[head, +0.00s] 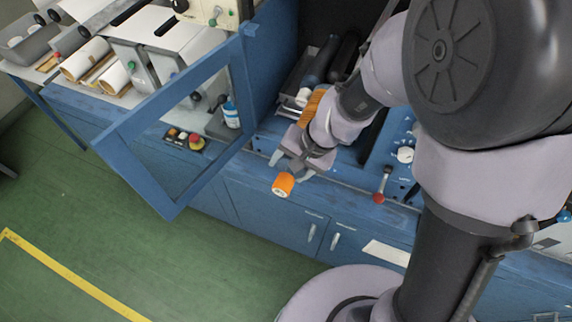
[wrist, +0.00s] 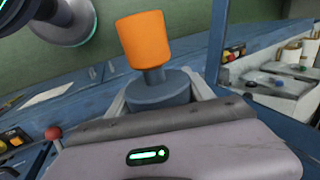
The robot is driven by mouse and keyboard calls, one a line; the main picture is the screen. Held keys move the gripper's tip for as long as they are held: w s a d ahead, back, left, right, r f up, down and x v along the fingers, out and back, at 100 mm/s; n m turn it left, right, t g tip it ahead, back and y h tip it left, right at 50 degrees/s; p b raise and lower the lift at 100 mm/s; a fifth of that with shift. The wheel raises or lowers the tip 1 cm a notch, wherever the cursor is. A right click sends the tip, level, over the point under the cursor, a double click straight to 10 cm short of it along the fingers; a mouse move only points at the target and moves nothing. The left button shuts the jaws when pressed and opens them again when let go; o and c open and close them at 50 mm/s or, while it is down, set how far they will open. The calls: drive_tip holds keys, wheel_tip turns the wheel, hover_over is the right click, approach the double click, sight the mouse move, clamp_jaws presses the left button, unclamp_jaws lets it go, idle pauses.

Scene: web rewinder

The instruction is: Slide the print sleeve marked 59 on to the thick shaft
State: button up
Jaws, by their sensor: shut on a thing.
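The orange cylinder also shows in the head view (head: 283,184), beyond the fingertips, with a pale end face. I cannot read a 59 on it or tell whether it is the print sleeve. An orange ribbed part (head: 312,105) lies behind my wrist, partly hidden. Dark rollers (head: 322,60) stand in the machine recess; I cannot tell which is the thick shaft.
An open blue framed door (head: 128,160) swings out left of my gripper. A lever with a red knob (head: 379,198) stands to the right. White rolls (head: 86,58) lie on the far left table. The green floor in front is clear.

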drive_tip(key=shift+w+d+p, duration=0.3)
drive_tip(key=shift+w+p, duration=0.05)
drive_tip(key=shift+w, duration=0.45)
drive_tip(key=shift+w+d+p, duration=0.3)
drive_tip(key=shift+w+p, duration=0.05)
drive_tip(key=shift+w, duration=0.4)
drive_tip(key=shift+w+d+p, duration=0.3)
drive_tip(key=shift+w+p, duration=0.05)
drive_tip(key=shift+w, duration=0.45)
drive_tip(key=shift+w+d+p, duration=0.55)
drive_tip(key=shift+w+d, duration=0.25)
drive_tip(key=shift+w, duration=1.45)
drive_tip(key=shift+w+d+p, duration=0.6)
drive_tip(key=shift+w+d, duration=0.2)
drive_tip(key=shift+w, duration=1.5)
drive_tip(key=shift+w+d+p, duration=0.55)
drive_tip(key=shift+w+d, duration=0.25)
drive_tip(key=shift+w, duration=1.45)
drive_tip(key=o, duration=1.6)
drive_tip(key=shift+o, duration=0.2)
drive_tip(key=shift+r, duration=0.1)
